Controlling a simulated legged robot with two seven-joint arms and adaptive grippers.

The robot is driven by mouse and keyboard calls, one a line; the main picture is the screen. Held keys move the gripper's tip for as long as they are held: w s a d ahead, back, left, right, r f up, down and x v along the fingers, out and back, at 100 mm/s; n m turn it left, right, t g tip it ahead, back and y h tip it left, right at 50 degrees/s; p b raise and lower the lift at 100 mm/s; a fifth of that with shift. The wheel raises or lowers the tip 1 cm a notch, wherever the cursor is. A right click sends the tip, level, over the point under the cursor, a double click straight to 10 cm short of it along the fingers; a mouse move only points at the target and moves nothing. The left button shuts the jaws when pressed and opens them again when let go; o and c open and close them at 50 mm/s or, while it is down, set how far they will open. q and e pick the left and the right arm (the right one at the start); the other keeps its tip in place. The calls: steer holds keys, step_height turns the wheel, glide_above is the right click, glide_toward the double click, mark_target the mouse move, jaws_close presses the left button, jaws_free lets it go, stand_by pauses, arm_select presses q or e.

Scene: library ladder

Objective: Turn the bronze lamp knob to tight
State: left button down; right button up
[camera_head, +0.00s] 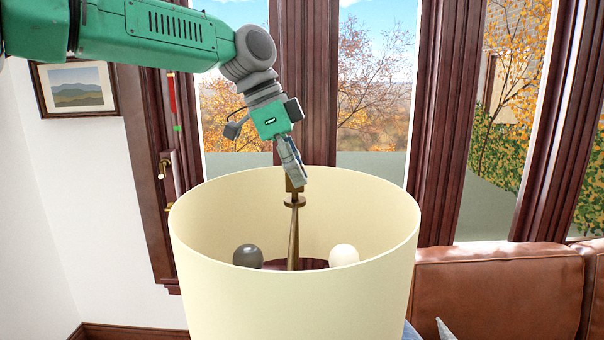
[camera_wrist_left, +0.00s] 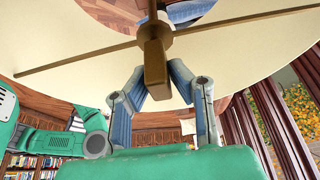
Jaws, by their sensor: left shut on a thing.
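The bronze lamp knob (camera_head: 295,185) stands at the top of a thin post in the middle of a cream lampshade (camera_head: 220,205). My left gripper (camera_head: 293,172) comes down from above and is shut on the knob. In the left wrist view the knob (camera_wrist_left: 155,62) is a flat bronze piece between the two fingertips of my left gripper (camera_wrist_left: 157,85). Bronze spokes (camera_wrist_left: 85,60) run from its base to the shade. My right gripper is not in view.
Inside the shade are a dark bulb (camera_head: 248,256) and a white bulb (camera_head: 344,255). A brown leather sofa (camera_head: 500,290) stands at the right, behind the lamp.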

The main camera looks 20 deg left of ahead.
arm_select(q)
steer(key=shift+w+a+r, duration=0.1)
steer(key=shift+a+r, duration=0.05)
steer(key=c, duration=1.5)
jaws_free()
steer(key=shift+a, duration=0.4)
steer(key=shift+a+v, duration=0.15)
steer(key=shift+v, duration=2.8)
steer(key=shift+a+v, duration=0.15)
steer(key=shift+v, duration=2.8)
steer(key=shift+d, duration=0.25)
